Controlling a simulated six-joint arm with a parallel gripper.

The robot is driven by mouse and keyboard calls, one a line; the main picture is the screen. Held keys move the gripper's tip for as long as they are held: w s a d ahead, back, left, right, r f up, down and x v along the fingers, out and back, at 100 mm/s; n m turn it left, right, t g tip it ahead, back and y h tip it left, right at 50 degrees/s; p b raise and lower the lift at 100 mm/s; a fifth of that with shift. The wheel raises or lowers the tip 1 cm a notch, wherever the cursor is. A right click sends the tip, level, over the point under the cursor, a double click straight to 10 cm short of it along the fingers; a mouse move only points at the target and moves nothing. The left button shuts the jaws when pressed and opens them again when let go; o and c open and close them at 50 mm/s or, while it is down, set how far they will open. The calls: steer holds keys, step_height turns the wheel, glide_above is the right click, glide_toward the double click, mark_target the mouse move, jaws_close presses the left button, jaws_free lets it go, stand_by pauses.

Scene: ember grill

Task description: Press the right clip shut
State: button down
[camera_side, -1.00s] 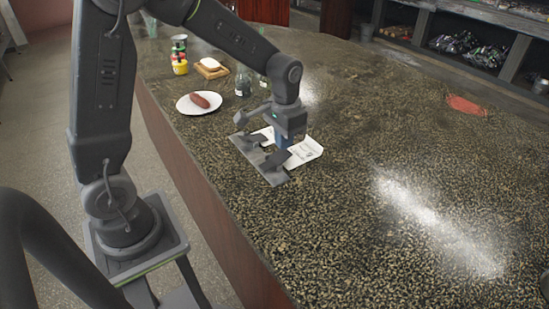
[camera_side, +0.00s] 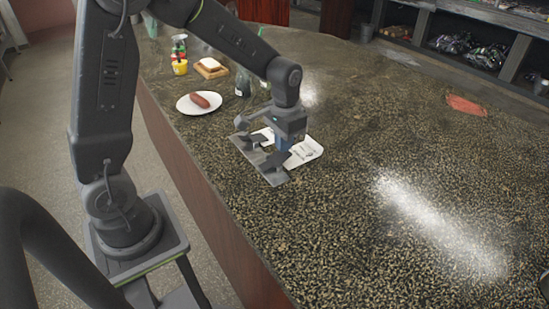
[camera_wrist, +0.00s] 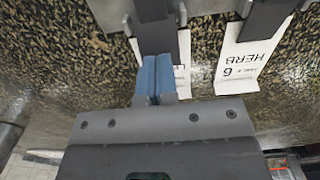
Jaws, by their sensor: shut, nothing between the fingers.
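A grey metal rail (camera_side: 273,178) with two dark clips lies on the counter. The right clip (camera_side: 276,161) is the nearer one in the side view; in the wrist view it is the dark lever (camera_wrist: 153,32) straight ahead of my fingers. The other clip (camera_side: 248,141) also shows in the wrist view (camera_wrist: 264,20), over a white card (camera_wrist: 243,58) reading HERB. A second white card (camera_wrist: 182,72) lies by the right clip, partly hidden. My gripper (camera_wrist: 154,62) is shut and empty, its blue fingertips at the right clip's lever. I cannot tell whether they touch.
A white plate (camera_side: 184,108) with a sausage (camera_side: 200,100) stands farther back on the counter. Behind are bottles (camera_side: 243,82), a yellow jar (camera_side: 180,67) and bread on a board (camera_side: 211,67). A red patch (camera_side: 466,106) lies far right.

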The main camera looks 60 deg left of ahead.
steer(key=shift+f, duration=1.2)
steer(key=shift+r, duration=3)
steer(key=shift+r, duration=0.1)
steer(key=shift+s+d+r, duration=0.1)
steer(key=shift+s+r, duration=0.1)
steer(key=shift+r, duration=0.1)
steer(key=s+d+r+t, duration=0.2)
steer(key=s+r, duration=0.2)
steer(key=s, duration=0.4)
steer(key=s+d+r+t, duration=0.2)
steer(key=s+r, duration=0.3)
steer(key=s, duration=0.4)
steer(key=shift+r+t, duration=0.25)
steer(key=shift+t, duration=0.55)
